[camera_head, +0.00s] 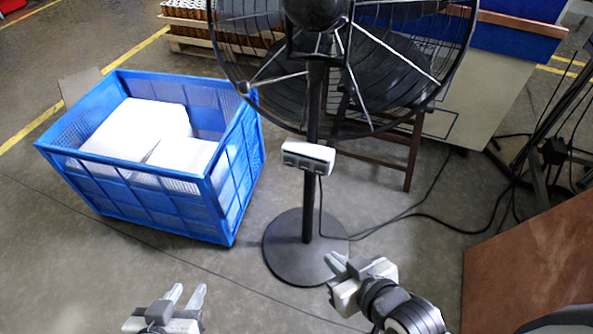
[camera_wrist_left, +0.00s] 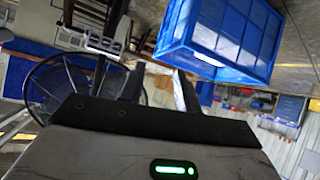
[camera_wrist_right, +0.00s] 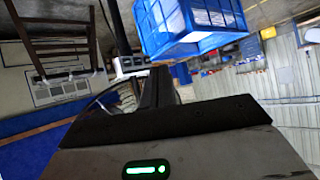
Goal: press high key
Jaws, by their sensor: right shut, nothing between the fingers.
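A large black pedestal fan (camera_head: 345,70) stands on a round base. A small white control box (camera_head: 307,157) with a row of dark keys on its front is fixed to its pole. The key labels are too small to read. The box also shows in the right wrist view (camera_wrist_right: 131,65), just beyond the fingers. My right gripper (camera_head: 338,264) is shut and empty, in front of and below the box, to the right of the fan base, not touching it. My left gripper (camera_head: 188,294) is open and empty, low at the left, well away from the fan.
A blue crate (camera_head: 225,205) with white contents stands left of the fan. A dark stool (camera_head: 408,160) stands behind the pole. A brown board (camera_head: 530,262) is at the right. Black cables (camera_head: 425,215) run over the floor. The space between my grippers and the box looks clear.

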